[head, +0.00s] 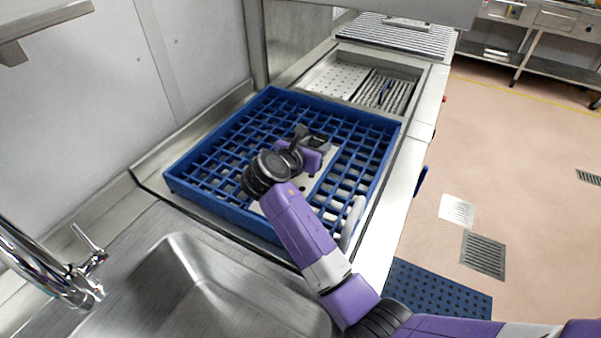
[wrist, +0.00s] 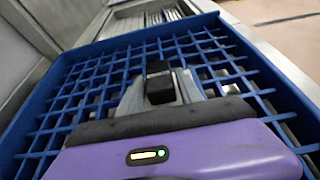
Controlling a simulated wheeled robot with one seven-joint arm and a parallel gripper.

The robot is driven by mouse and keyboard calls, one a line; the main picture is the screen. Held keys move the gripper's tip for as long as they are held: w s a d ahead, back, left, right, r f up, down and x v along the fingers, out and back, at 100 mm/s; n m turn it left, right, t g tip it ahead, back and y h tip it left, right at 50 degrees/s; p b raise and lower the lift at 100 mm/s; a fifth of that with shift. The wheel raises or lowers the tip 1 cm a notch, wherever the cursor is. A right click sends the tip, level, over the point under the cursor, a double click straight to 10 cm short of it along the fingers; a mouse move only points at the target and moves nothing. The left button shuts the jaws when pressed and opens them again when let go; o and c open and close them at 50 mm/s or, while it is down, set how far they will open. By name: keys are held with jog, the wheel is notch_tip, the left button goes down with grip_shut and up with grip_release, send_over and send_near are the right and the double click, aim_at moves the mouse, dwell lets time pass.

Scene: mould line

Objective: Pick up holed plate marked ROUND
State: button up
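A pale, flat plate (head: 303,184) lies in the blue rack, mostly hidden under my wrist and gripper; a small dark spot shows on it. I cannot read any mark, so I cannot tell if it is the one marked ROUND. My gripper (head: 318,142) is low over the middle of the rack, just beyond this plate. In the wrist view the black fingertips (wrist: 160,82) line up one behind the other, with grey surfaces on both sides. I cannot tell whether they are apart or hold anything.
The blue rack (head: 216,211) has a raised rim and open cells. A pale rounded object (head: 352,222) stands at its near right edge. A steel sink (head: 205,290) and tap (head: 50,265) are at near left. A sunken tray (head: 330,78) lies beyond the rack.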

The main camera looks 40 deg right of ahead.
grip_shut()
jog(key=shift+r, duration=0.25)
